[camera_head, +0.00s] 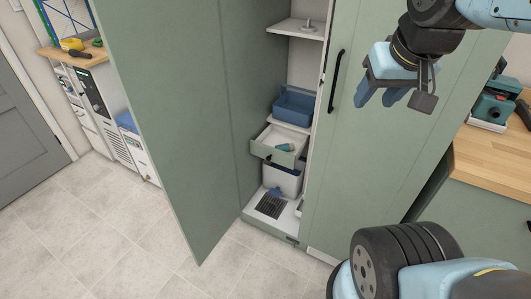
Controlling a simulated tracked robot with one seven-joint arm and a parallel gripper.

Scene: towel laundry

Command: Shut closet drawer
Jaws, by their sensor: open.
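The green closet (366,150) stands ahead, with its left door (170,110) swung wide open. Inside, a small drawer (268,152) with a green front and white interior is pulled out. A small pale green item (286,147) lies in it. My gripper (380,98) hangs at the upper right in front of the closed right door, apart from the drawer. Its blue fingers are open and nothing shows between them.
A blue bin (293,108) sits on a shelf above the drawer, and a white bin (282,181) is below it. A black handle (336,82) juts from the right door. A wooden counter (493,158) stands right. The tiled floor (110,235) is clear at left.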

